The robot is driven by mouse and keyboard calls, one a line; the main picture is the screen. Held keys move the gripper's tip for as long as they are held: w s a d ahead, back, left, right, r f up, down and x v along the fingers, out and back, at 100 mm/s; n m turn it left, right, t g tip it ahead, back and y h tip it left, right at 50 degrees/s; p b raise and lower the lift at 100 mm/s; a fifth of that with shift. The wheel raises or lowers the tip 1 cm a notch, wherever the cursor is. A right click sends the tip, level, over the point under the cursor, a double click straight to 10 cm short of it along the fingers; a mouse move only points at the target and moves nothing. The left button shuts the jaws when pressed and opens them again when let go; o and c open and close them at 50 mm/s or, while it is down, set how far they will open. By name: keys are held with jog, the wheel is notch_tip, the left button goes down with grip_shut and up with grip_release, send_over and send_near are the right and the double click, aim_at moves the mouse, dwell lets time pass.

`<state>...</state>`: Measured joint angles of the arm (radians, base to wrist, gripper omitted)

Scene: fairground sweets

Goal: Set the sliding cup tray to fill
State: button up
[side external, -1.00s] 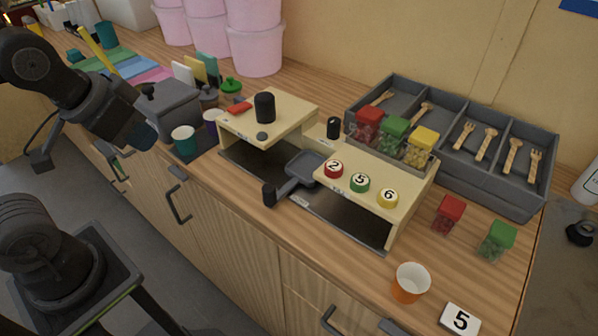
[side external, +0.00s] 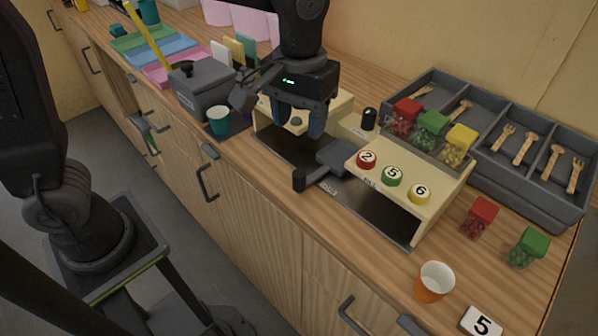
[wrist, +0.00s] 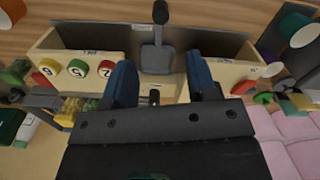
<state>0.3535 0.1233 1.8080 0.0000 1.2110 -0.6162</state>
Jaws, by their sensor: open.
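The sliding cup tray is a small grey square tray (side external: 336,157) with a black handle (side external: 299,180) towards the counter's front edge. It sits between two cream stands, over a dark track; the labels on it are too small to read. The wrist view shows the tray (wrist: 156,60) upside down, with its handle (wrist: 160,13) at the top. My gripper (side external: 299,122) is open and empty, above the left stand and left of the tray. In the wrist view its blue fingers (wrist: 159,80) lie to either side of the tray, apart from it. My gripper hides most of the left stand.
An orange cup (side external: 435,283) and a "5" card (side external: 481,321) are at the front right. A grey cutlery box (side external: 520,195) stands behind. A teal cup (side external: 218,120) is at left.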

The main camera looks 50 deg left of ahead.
aim_at(299, 173)
notch_tip(299, 173, down, 13)
jog(key=shift+r, duration=0.1)
dwell(0.3)
grip_shut()
dwell(0.5)
